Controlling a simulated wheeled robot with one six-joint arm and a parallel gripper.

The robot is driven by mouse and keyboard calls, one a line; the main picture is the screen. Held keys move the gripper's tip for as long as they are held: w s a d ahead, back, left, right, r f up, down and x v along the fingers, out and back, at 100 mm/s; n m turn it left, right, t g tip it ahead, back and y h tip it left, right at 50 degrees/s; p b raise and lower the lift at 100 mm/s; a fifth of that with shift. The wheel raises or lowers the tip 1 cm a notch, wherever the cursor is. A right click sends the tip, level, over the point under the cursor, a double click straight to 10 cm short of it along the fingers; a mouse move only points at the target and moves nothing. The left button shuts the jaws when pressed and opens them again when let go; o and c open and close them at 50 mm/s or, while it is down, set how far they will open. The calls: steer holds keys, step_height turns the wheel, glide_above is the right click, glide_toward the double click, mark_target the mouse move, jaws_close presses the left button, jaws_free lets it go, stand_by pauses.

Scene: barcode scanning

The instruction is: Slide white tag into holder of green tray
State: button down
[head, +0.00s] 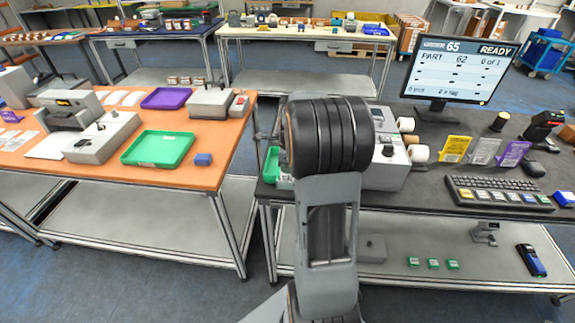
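A green tray (158,148) lies on the orange tabletop, near its front edge, and looks empty. Part of another green item (272,165) shows at the left edge of the dark table, mostly hidden behind my arm. I cannot tell if it is a tray, and no tag holder can be made out on either. Flat white pieces (47,147) lie on the orange table left of the green tray; I cannot tell whether any is the white tag. My arm rises in the middle of the view, and my gripper does not show.
The dark table holds a label printer (388,165), yellow, white and purple card stands, a keyboard (498,192) and a monitor (459,69). A floor gap separates the tables.

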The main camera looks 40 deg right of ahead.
steer(key=c, duration=1.3)
jaws_free()
steer(key=shift+o, duration=0.2)
step_height(320, 180, up, 14)
steer(key=shift+s+d, duration=0.4)
steer(key=shift+f, duration=0.1)
